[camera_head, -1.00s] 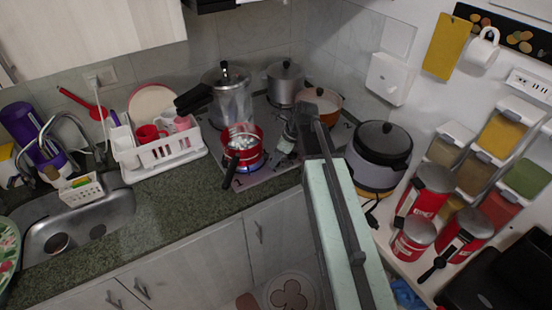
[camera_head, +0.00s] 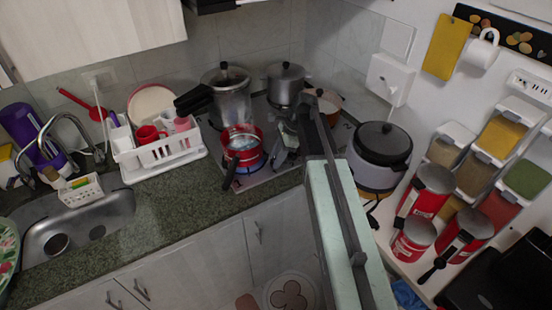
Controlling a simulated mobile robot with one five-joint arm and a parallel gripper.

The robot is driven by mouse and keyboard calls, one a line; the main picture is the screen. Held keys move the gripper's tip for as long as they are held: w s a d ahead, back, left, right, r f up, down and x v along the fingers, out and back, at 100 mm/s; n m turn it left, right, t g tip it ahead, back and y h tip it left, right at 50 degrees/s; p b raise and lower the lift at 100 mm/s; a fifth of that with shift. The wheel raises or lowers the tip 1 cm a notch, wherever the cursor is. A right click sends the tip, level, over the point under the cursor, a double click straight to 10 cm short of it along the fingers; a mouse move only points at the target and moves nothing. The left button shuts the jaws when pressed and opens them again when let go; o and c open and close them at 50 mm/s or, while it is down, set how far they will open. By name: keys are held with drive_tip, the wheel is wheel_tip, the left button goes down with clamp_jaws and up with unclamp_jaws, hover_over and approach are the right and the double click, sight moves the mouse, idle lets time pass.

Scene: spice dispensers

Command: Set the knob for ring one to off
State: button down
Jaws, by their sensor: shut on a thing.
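The stove top (camera_head: 272,178) sits in the corner of the counter. A red pot (camera_head: 242,150) with a dark handle stands on its front left ring. My gripper (camera_head: 283,158) is low over the stove, to the right of the red pot. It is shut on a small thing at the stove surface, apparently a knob. The gripper and arm hide that knob, so its marking and setting cannot be read. A bluish tint shows under the red pot; whether a flame burns there is hard to tell.
A tall pressure cooker (camera_head: 228,93) and a lidded grey pot (camera_head: 286,83) stand behind. An orange pot (camera_head: 326,103) is partly behind my arm. A rice cooker (camera_head: 379,155) stands right of it. A white dish rack (camera_head: 160,155) is at the left.

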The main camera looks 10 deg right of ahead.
drive_tip(key=shift+n, duration=0.4)
drive_tip(key=c, duration=0.9)
unclamp_jaws()
drive_tip(key=shift+c, duration=0.2)
drive_tip(key=p+v, duration=0.7)
drive_tip(key=shift+d+r, duration=0.2)
drive_tip(key=shift+r, duration=0.2)
drive_tip(key=shift+w, duration=0.1)
